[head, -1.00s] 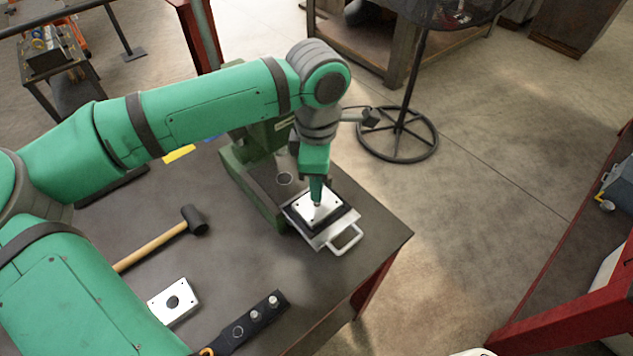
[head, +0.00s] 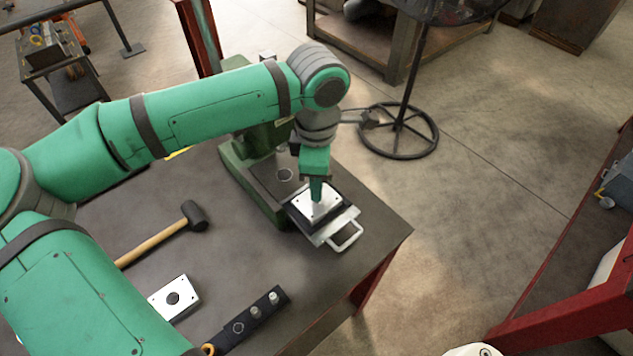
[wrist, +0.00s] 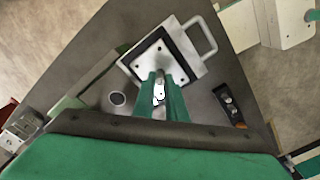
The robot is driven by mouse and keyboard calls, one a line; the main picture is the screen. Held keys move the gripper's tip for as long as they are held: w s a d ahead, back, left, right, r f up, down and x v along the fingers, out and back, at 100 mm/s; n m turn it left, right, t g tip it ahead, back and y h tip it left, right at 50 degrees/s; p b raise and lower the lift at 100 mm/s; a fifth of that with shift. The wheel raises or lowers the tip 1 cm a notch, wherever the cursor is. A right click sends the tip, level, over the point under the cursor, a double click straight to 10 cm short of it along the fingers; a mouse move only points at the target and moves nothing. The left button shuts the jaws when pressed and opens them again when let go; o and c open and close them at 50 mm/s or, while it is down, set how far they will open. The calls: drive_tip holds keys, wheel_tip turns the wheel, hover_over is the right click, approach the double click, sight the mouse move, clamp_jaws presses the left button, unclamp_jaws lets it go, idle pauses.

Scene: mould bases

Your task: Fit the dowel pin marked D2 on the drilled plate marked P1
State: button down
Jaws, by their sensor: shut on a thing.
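My gripper (head: 316,201) is shut on a small pale metal dowel pin (wrist: 159,92), over a white drilled plate (head: 328,206). The plate has small dark holes near its corners and sits on a black block on a metal tray with a handle (head: 346,237). The plate also shows beyond my fingers in the wrist view (wrist: 152,57). The fingertips are very close to the plate's middle. The pin's lower end is hidden, so I cannot tell how far it sits in the plate. No D2 or P1 marking is legible.
A second white plate (head: 186,291) with a dark centre hole lies on the table. A dark pin holder (head: 264,311) carries two pins and an empty ring. A mallet (head: 194,216) lies behind. A green machine (head: 237,172) stands beside the tray.

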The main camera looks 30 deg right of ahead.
drive_tip(key=c, duration=1.7)
unclamp_jaws()
drive_tip(key=shift+a, duration=0.1)
drive_tip(key=shift+r, duration=0.15)
wheel_tip(320, 180, up, 11)
drive_tip(key=shift+s+f, duration=0.1)
drive_tip(key=shift+f, duration=0.1)
